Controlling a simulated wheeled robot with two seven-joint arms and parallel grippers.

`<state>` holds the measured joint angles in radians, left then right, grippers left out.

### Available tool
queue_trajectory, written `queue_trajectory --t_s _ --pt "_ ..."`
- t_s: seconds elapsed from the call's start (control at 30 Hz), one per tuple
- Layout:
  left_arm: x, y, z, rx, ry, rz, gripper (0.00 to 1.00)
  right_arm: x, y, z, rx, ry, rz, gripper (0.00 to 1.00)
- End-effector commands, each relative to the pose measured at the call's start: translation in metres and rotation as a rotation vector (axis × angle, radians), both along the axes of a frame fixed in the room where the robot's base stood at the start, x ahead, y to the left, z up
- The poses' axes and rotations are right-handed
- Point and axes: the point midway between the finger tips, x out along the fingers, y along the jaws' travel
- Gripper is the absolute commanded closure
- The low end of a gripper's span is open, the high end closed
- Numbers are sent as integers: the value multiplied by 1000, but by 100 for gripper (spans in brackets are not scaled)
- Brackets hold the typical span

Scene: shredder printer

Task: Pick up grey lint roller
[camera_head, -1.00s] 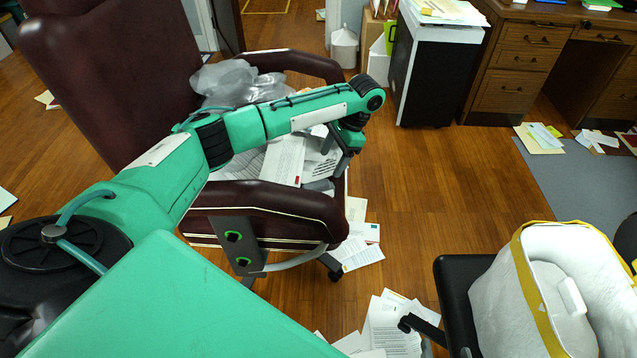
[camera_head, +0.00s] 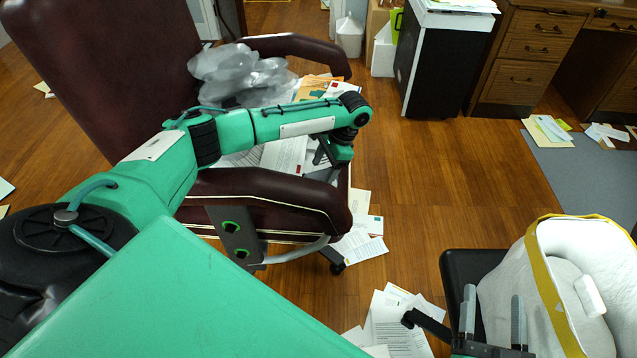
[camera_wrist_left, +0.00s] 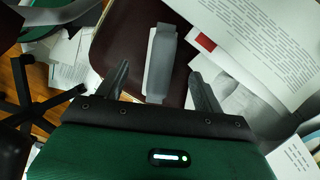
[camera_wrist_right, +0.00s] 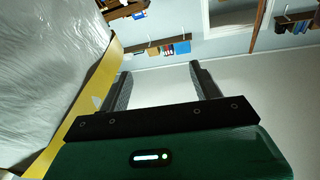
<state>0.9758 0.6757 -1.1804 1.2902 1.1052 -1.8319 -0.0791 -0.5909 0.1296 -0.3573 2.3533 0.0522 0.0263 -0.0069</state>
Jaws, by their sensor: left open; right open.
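The grey lint roller (camera_wrist_left: 160,66) lies on the dark red chair seat beside loose papers, seen in the left wrist view. It points away between the two fingers of my left gripper (camera_wrist_left: 160,82), which is open and empty. In the head view my left gripper (camera_head: 326,160) hangs over the chair's seat near the front edge, and the arm and papers make the roller hard to make out there. My right gripper (camera_head: 493,318) is open and empty at the lower right, in front of the white bin with a yellow rim (camera_head: 548,268).
The chair's near armrest (camera_head: 265,195) lies under my left arm. A crumpled clear plastic bag (camera_head: 240,75) and papers sit on the seat. Papers (camera_head: 395,325) litter the floor. A black and white cabinet (camera_head: 445,65) and a wooden desk (camera_head: 520,60) stand behind.

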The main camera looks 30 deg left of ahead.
Motion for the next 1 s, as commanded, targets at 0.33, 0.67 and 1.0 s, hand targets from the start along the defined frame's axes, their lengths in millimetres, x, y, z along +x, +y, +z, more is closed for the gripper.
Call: queue_trajectory --t_s 0.33,0.67,1.0 --pt "-14 11 -33 1 1 0 31 1 -18 58 75 -319 -54 35" --pt "-18 14 -43 1 1 0 31 -3 -24 78 101 -424 -69 35" --pt "-18 14 -43 1 1 0 72 -3 -24 77 100 -422 -68 35"
